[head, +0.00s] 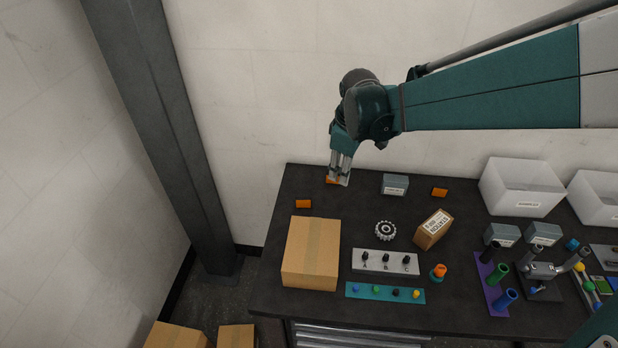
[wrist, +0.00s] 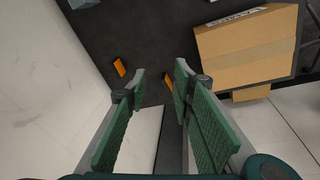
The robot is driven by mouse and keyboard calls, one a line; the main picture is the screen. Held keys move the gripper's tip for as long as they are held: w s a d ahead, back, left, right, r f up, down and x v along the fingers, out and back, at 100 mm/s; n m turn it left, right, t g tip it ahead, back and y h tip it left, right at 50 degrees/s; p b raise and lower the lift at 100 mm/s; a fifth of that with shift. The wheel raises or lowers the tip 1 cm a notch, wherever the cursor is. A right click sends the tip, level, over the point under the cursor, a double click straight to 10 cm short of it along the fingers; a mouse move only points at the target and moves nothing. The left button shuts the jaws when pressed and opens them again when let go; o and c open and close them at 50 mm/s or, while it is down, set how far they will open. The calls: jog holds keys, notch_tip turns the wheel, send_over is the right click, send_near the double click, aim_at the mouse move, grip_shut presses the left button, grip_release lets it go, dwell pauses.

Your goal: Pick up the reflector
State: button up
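Three small orange blocks that look like reflectors lie on the dark table. One reflector (head: 331,180) is at the back edge, right by my fingertips and partly hidden by them. A second reflector (head: 303,204) lies nearer the left edge, and a third reflector (head: 439,192) lies right of a grey box. My gripper (head: 340,182) points down at the back left of the table. In the wrist view my gripper (wrist: 160,80) is open, with green pads apart. One orange block (wrist: 169,82) shows between the fingertips, close to the right one; another orange block (wrist: 119,68) lies outside, beyond the left finger.
A cardboard box (head: 310,252) stands front left and also shows in the wrist view (wrist: 250,50). A grey box (head: 395,184) is right of my gripper. A sprocket (head: 386,230), a small carton (head: 434,229) and white bins (head: 520,186) stand farther right. The wall is close behind.

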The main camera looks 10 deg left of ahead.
jog(key=w+a+f+n+g, duration=0.1)
jog(key=w+a+f+n, duration=0.25)
jog(key=a+f, duration=0.35)
jog(key=n+g, duration=0.1)
jog(key=n, duration=0.2)
send_over(303, 198)
jog(key=shift+m+h, duration=0.25)
jog(key=shift+h, duration=0.05)
notch_tip(303, 198, down, 8)
jog(key=shift+w+r, duration=0.1)
jog(key=shift+r, duration=0.1)
jog(key=shift+f, duration=1.3)
jog(key=shift+f, duration=0.15)
jog(key=shift+f, duration=2.45)
grip_shut()
